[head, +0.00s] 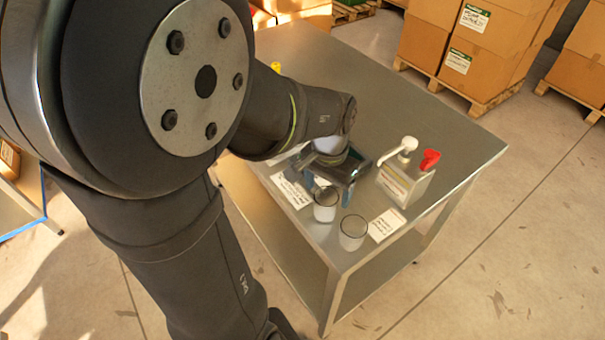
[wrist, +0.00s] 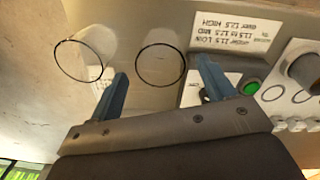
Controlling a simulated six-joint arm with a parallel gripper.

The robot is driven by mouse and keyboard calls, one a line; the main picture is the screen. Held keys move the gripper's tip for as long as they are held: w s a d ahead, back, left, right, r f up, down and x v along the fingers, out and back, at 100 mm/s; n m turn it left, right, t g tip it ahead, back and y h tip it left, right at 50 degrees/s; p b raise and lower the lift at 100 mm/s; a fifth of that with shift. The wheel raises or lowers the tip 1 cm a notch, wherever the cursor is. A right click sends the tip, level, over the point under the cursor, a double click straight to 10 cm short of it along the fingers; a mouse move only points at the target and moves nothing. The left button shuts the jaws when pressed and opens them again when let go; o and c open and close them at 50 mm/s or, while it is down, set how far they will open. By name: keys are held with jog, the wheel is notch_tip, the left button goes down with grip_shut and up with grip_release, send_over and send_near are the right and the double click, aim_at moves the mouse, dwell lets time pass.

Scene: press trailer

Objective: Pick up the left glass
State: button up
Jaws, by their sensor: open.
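Two clear glasses with dark rims stand upright on the metal table (head: 400,100). In the head view the left glass (head: 326,206) is just below my gripper (head: 328,188), and the right glass (head: 353,235) is nearer the table corner. My gripper is open, its blue fingers pointing down. In the wrist view the fingers (wrist: 161,67) lie either side of one glass rim (wrist: 161,83), which appears to be the left glass. The other rim (wrist: 79,62) is left of both fingers. I cannot tell how far down the fingers reach. Both glasses look empty.
A white pump container (head: 406,182) with a red-topped part (head: 430,160) stands right of my gripper. Printed cards lie at left (head: 291,191) and right (head: 387,224). The wrist view shows a panel with a green button (wrist: 250,88). The table's far part is clear.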

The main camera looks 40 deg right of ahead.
aim_at(326, 202)
notch_tip(326, 202, down, 5)
jog(key=shift+s+a+f, duration=0.1)
dwell(0.3)
jog(key=c, duration=1.1)
